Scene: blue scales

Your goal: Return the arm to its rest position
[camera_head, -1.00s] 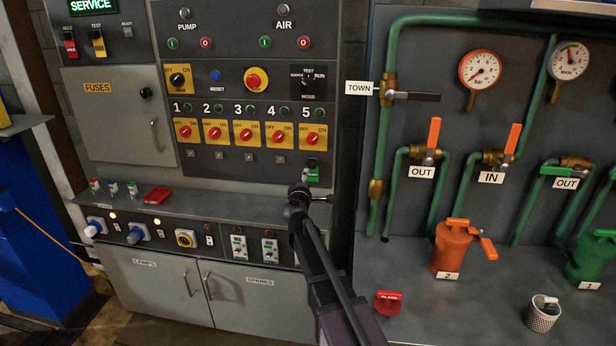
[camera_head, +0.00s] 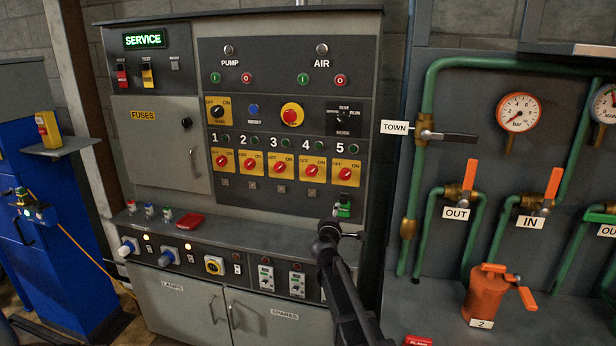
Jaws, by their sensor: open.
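My arm (camera_head: 347,295) reaches up from the bottom edge, right of centre, towards the grey control panel. My gripper (camera_head: 337,212) is at its far end, in front of the panel's lower right part. It is small and dark, open, and I see nothing held in it.
The grey control cabinet (camera_head: 155,162) has several yellow rotary switches and a ledge with a red block (camera_head: 190,220). A blue cabinet (camera_head: 65,230) stands left.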

